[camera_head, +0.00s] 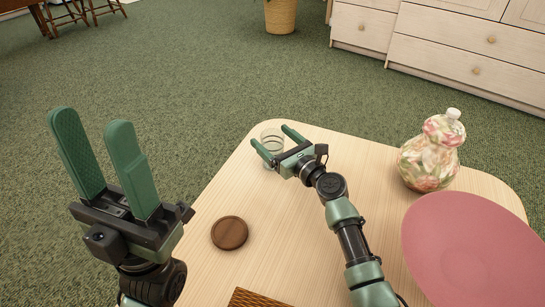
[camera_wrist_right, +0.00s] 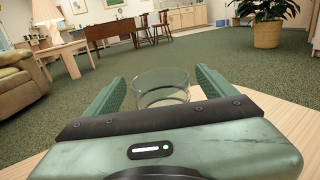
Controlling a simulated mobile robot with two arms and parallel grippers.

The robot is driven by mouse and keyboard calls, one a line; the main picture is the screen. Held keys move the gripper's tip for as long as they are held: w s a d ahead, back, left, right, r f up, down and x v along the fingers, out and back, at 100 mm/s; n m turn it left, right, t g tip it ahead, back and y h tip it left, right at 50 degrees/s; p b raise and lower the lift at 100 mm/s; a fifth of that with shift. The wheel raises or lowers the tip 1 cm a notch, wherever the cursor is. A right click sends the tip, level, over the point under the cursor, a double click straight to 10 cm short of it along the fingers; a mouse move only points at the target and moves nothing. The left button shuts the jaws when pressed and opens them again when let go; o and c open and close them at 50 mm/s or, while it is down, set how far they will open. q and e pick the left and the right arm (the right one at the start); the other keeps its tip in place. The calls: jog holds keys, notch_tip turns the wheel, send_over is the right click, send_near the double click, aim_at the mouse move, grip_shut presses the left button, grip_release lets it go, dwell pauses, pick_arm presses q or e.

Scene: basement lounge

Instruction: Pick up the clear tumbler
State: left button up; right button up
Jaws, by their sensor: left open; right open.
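The clear tumbler (camera_head: 271,136) stands upright near the far left corner of the light wooden table (camera_head: 290,210). My right gripper (camera_head: 276,140) is open at the tumbler. In the right wrist view the tumbler (camera_wrist_right: 160,86) shows between the two green fingers of this gripper (camera_wrist_right: 160,92), with its lower part hidden behind the gripper body. I cannot tell whether a finger touches it. My left gripper (camera_head: 95,155) is open and empty, left of the table, away from the tumbler.
A round dark wooden coaster (camera_head: 229,233) lies on the table. A floral lidded jar (camera_head: 430,156) and a large pink plate (camera_head: 475,250) are on the right side. A brown woven item (camera_head: 258,298) lies at the near edge. Table space around the coaster is clear.

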jog(key=shift+w+a, duration=0.2)
jog(key=shift+w, duration=0.05)
jog(key=shift+r, duration=0.1)
grip_shut()
